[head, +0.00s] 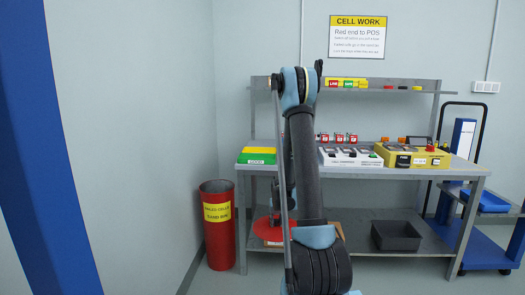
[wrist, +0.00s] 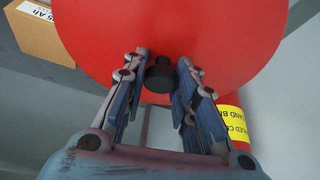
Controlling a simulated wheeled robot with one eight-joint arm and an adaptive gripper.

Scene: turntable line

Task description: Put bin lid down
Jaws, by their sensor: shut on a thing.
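The bin lid is a round red disc with a black knob, filling the upper part of the wrist view (wrist: 190,35). My gripper (wrist: 160,77) has its fingers on either side of the knob (wrist: 158,82) and is shut on it. In the head view part of the red lid (head: 266,229) shows left of my arm at lower shelf height; my arm hides the rest and most of the gripper. I cannot tell whether the lid touches the shelf. The red bin (head: 218,238) with a yellow label stands on the floor left of the bench, its top open.
The grey bench (head: 350,170) carries a yellow-green case (head: 257,155), a grey tester and a yellow tester (head: 412,155). Its lower shelf holds a dark tray (head: 396,236) and a cardboard box (wrist: 48,35) by the lid. A blue trolley (head: 485,240) stands right.

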